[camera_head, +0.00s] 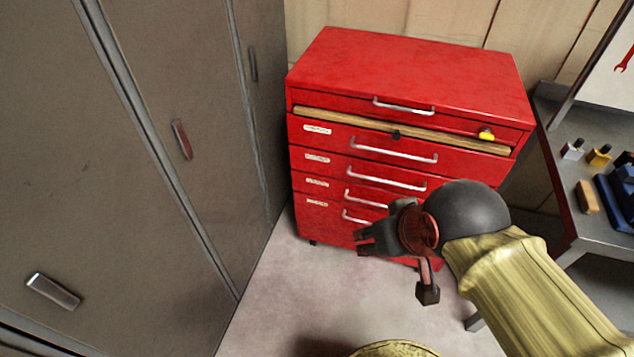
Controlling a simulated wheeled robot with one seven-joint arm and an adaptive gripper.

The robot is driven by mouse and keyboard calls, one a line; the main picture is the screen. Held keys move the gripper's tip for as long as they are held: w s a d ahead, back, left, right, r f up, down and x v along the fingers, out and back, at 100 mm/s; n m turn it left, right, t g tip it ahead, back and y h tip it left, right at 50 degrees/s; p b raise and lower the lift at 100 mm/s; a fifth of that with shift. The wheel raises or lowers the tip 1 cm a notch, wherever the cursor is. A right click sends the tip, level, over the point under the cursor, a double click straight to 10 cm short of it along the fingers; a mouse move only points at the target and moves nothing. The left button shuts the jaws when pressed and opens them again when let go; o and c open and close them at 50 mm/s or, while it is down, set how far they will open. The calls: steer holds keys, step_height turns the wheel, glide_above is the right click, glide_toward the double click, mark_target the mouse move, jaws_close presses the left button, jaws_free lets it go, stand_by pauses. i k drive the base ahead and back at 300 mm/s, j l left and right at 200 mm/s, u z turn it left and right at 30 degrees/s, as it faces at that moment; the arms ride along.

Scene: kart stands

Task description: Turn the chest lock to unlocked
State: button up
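The red chest (410,75) stands against the back wall with several drawers and silver handles. Its top drawer front shows a small yellow knob-like part (486,133) at the right, which may be the lock. A small dark part (396,135) sits near the middle of a tan strip across the front. Which way either part is turned is too small to tell. My gripper (362,243) is in front of the lower drawers, lower than both parts and apart from them, pointing left. It holds nothing that I can see. Its finger gap is hard to make out.
Tall grey lockers (150,130) with handles line the left side. A grey bench (560,190) at the right carries small bottles, a brown block (587,197) and blue items (615,200). Bare pale floor (290,290) lies in front of the chest.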

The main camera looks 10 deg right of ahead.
mark_target(485, 133)
steer(key=z, duration=1.25)
steer(key=k+j+u, duration=0.1)
steer(key=k+j, duration=0.15)
steer(key=j, duration=0.15)
steer(key=k+j+u, duration=0.1)
steer(key=j, duration=0.3)
steer(key=k, duration=0.1)
